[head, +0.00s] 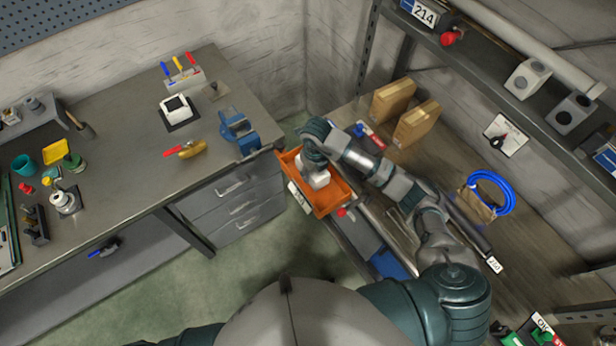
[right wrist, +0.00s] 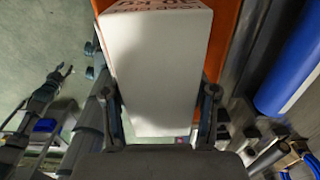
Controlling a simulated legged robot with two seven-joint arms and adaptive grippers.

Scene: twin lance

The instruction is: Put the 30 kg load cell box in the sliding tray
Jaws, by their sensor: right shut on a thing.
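My right gripper (head: 313,168) is shut on the box, with one finger on each side (right wrist: 165,115). The sliding tray (head: 331,202) is orange and is pulled out at the left edge of the right-hand bench. The box is over or within the tray; I cannot tell whether it touches the floor. In the right wrist view, orange tray (right wrist: 222,40) shows behind the box. A dark claw (right wrist: 60,75), apparently my left gripper, is small and unclear.
A workbench with drawers (head: 235,200) stands left of the tray, with a blue vice (head: 238,130) near its corner. Two cardboard boxes (head: 415,122) and a coiled blue hose (head: 490,192) lie on the right-hand bench. Open floor lies in front of the left bench.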

